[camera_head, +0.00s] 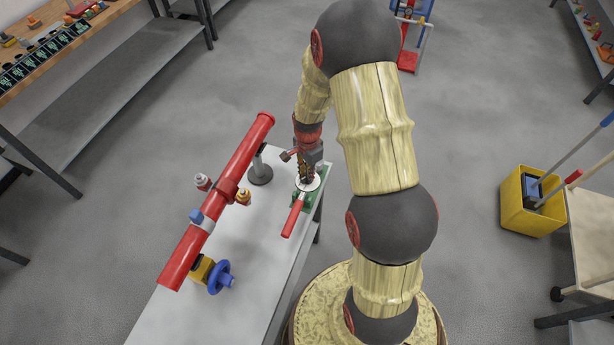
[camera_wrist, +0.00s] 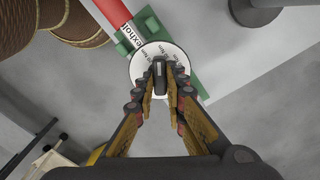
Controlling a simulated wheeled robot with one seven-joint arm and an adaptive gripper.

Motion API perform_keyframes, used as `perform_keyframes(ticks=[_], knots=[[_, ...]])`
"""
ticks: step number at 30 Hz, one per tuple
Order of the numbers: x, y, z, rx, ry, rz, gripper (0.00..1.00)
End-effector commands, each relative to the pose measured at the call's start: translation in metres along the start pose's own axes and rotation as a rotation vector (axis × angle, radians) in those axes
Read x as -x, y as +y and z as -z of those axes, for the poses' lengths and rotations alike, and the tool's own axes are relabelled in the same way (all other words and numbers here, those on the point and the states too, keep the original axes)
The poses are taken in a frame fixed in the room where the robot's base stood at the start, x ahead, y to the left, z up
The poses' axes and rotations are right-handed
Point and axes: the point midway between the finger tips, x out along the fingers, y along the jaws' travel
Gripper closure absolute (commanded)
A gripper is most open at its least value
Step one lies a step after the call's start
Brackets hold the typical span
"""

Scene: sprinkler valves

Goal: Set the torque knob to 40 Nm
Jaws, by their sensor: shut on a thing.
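The torque knob (camera_wrist: 160,80) is a small dark piece with a light mark, at the middle of a round white dial (camera_wrist: 143,62) printed with small black Nm markings. The dial also shows in the head view (camera_head: 313,184). My gripper (camera_wrist: 161,72) is shut on the knob, its fingers on either side of it; it shows from above in the head view (camera_head: 306,177). The fingers cover part of the dial, and the set value cannot be read. A red handle (camera_head: 293,218) with black lettering and a green holder (camera_head: 309,203) adjoin the dial.
A grey stand (camera_head: 260,174) is close to the left of my gripper. A yellow bucket (camera_head: 525,208) stands on the floor at right.

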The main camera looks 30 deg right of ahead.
Motion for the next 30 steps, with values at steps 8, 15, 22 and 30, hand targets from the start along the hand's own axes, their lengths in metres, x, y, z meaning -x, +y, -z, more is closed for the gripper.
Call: perform_keyframes(ticks=[8,15,22,30], knots=[[-0.0001,0.0001,0.0,-0.019,0.0,0.0,1.0],[0.0003,-0.0001,0.0001,-0.2,0.0,0.0,1.0],[-0.0001,0.0002,-0.0001,-0.321,0.0,-0.001,1.0],[-0.0001,0.0002,0.0,-0.35,0.0,-0.001,1.0]])
